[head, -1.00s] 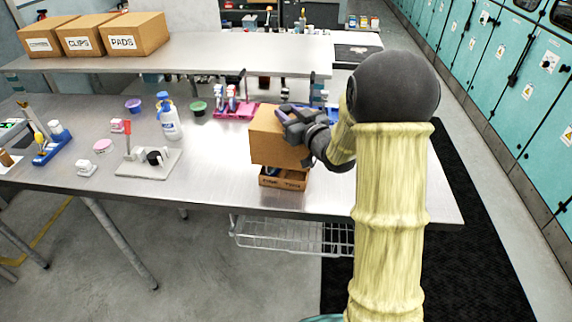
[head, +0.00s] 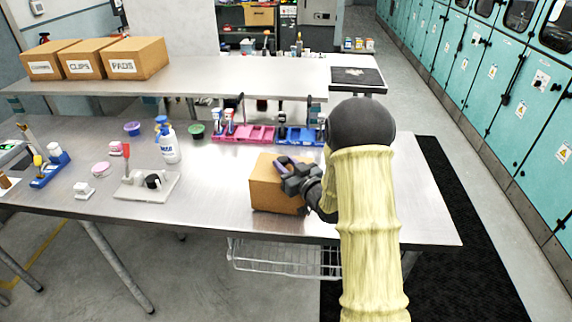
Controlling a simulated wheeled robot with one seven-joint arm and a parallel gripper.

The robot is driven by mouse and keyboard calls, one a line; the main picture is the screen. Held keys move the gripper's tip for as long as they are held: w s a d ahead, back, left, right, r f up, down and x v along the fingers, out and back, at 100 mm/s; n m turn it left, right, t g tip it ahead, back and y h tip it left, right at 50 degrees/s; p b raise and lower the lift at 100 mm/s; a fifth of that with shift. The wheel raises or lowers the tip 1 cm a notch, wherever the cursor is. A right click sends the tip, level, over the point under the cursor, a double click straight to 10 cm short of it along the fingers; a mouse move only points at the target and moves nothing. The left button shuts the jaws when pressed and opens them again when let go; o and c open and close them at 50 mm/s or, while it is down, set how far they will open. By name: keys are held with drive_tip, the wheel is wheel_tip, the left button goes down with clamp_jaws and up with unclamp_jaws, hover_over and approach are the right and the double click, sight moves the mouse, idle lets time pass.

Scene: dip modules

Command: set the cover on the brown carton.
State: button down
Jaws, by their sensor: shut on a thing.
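The brown cover (head: 268,192) is a deep, box-shaped lid near the front edge of the steel table (head: 225,207), in the head view. My gripper (head: 287,166) is shut on its top right part, and the arm comes in from the right. The brown carton is hidden; none of its walls can be told apart below the cover. The cover looks upright and its lower edge is close to the table top. Whether it rests fully on the carton or the table cannot be told.
Left of the cover stand a white-and-blue spray bottle (head: 167,142) and a grey board with small parts (head: 146,187). Behind it are a pink tray (head: 245,135) and a blue tray (head: 301,136). Labelled cartons (head: 136,58) sit on the back bench. The table right of my arm is clear.

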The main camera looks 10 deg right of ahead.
drive_tip(key=shift+f, duration=0.2)
drive_tip(key=shift+f+b, duration=0.2)
drive_tip(key=shift+b, duration=0.15)
drive_tip(key=c, duration=1)
unclamp_jaws()
drive_tip(key=shift+c, duration=0.2)
drive_tip(key=shift+s+r+p, duration=0.1)
drive_tip(key=shift+r+p, duration=0.25)
drive_tip(key=shift+p, duration=0.05)
drive_tip(key=b+v, duration=0.3)
drive_tip(key=v, duration=0.9)
drive_tip(key=shift+b, duration=0.4)
